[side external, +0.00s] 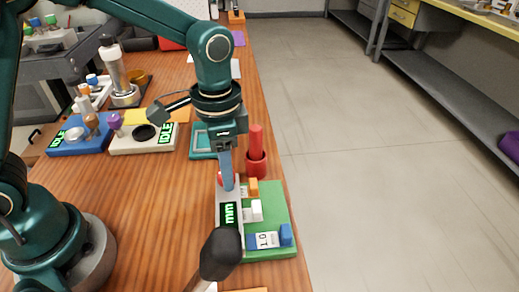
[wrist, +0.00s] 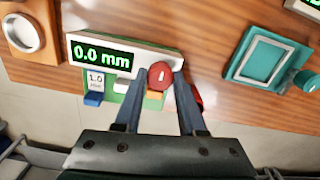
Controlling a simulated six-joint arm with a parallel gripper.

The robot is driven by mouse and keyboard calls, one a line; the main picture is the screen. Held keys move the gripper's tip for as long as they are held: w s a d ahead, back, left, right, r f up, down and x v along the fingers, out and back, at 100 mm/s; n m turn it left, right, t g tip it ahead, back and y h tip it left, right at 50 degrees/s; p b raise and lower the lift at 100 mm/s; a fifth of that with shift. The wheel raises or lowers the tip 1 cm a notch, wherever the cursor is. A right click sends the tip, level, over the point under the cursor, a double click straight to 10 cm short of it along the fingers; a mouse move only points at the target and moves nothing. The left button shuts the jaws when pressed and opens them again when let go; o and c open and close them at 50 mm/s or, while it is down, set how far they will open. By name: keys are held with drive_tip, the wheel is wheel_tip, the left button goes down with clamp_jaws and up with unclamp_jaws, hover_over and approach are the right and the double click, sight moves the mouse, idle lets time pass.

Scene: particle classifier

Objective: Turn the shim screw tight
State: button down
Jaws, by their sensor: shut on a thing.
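The shim screw shows as a round red knob (wrist: 160,74) with a small white mark, at the right end of a pale gauge block (wrist: 152,52). The block's green-lit display (wrist: 102,56) reads 0.0 mm. My gripper (wrist: 160,80) has its two blue-grey fingers on either side of the red knob and is shut on it. In the side view my gripper (side external: 227,186) points down at the block's far end, where the red knob (side external: 220,179) is partly hidden behind the fingers. The gauge block (side external: 230,190) stands on a green base (side external: 272,199).
Orange (side external: 253,187), white (side external: 257,210) and blue (side external: 286,235) tabs stand on the green base, with a 1.0 label near the blue one. A red cup with a red rod (side external: 256,158) and a teal tray (side external: 201,152) stand close behind. A dark rounded object (side external: 220,255) is in the foreground.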

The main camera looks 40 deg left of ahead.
drive_tip(key=c, duration=0.5)
unclamp_jaws()
drive_tip(key=shift+r, duration=2.65)
